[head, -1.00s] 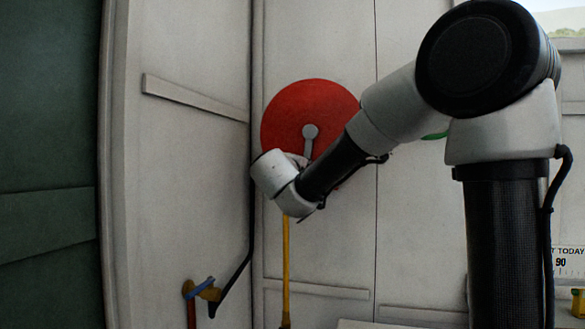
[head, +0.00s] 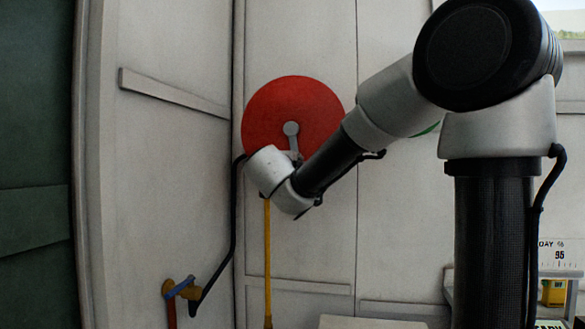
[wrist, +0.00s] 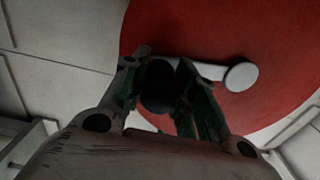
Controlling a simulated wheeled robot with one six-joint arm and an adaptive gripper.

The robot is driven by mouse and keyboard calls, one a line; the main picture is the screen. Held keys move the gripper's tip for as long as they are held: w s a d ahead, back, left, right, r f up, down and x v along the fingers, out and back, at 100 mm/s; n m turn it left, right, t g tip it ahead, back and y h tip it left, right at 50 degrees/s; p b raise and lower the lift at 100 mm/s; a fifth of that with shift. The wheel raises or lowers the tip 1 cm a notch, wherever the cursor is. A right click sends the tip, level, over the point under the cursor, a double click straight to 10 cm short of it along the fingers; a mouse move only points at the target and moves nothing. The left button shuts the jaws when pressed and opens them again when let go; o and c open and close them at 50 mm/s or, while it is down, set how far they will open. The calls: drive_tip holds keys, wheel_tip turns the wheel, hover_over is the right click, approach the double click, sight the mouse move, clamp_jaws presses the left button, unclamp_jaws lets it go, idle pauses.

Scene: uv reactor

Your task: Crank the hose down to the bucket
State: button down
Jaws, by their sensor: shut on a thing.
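The hose reel is a large red disc (head: 285,100) on the pale wall, with a grey crank (head: 291,130) at its middle. The crank arm points down and slightly right in the head view. In the wrist view, the crank's round grey hub (wrist: 242,75) lies right of my gripper (wrist: 160,92), and a dark knob (wrist: 159,85) sits between the fingers. My gripper is shut on this knob; in the head view my wrist hides it. A yellow hose (head: 267,250) hangs straight down below the reel, with a thicker end at the bottom edge. I see no bucket.
A valve with a blue handle (head: 180,286) is on the left wall, with a black pipe (head: 234,225) rising from it. A pale flat top (head: 370,323) shows at the bottom. A sign (head: 560,254) and a yellow object (head: 554,292) are at right.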

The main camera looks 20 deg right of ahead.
drive_tip(key=c, duration=1.1)
unclamp_jaws()
drive_tip(key=shift+s, duration=0.1)
drive_tip(key=v, duration=1.1)
drive_tip(key=shift+s+a, duration=0.25)
drive_tip(key=shift+s, duration=0.05)
